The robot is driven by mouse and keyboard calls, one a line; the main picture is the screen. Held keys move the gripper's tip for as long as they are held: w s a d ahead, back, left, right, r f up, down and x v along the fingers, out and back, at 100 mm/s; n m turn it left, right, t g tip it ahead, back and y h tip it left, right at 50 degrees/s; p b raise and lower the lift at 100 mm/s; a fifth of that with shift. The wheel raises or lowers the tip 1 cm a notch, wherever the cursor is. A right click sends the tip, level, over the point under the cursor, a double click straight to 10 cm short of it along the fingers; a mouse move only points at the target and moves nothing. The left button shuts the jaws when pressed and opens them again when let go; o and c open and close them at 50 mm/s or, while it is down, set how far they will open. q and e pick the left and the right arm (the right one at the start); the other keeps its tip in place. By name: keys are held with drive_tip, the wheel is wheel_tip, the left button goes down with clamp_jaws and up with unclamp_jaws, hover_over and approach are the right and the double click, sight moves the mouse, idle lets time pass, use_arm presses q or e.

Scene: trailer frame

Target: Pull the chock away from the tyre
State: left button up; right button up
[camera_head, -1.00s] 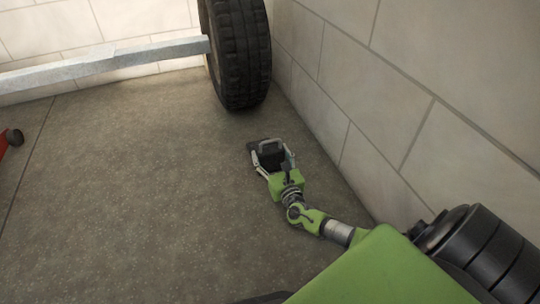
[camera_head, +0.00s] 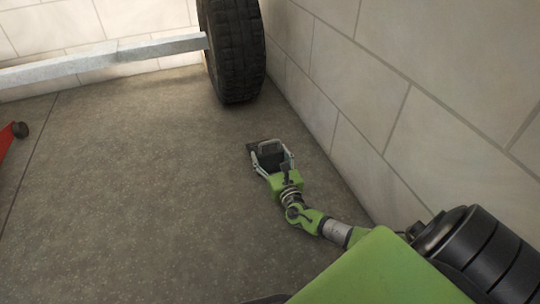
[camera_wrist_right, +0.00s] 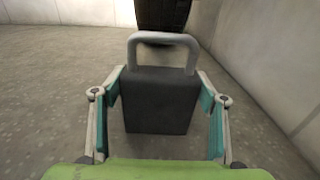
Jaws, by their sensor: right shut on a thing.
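The chock (camera_head: 270,158) is a dark block with a grey handle loop on top, standing on the floor. It fills the middle of the right wrist view (camera_wrist_right: 158,105). The tyre (camera_head: 232,55) is black with a deep tread, beyond the chock at the top; bare floor shows between them. My right gripper (camera_head: 271,161) is shut on the chock, with one finger on each side of it in the right wrist view (camera_wrist_right: 160,100). My left gripper is not in view.
A pale block wall (camera_head: 400,90) runs along the right, close to my right arm. A grey metal beam (camera_head: 100,62) reaches the tyre from the left. A red object (camera_head: 6,140) with a dark knob is at the left edge. The floor (camera_head: 130,190) at left and middle is clear.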

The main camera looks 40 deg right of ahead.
drive_tip(key=o, duration=2)
drive_tip(key=shift+o, duration=0.2)
drive_tip(key=v, duration=1.2)
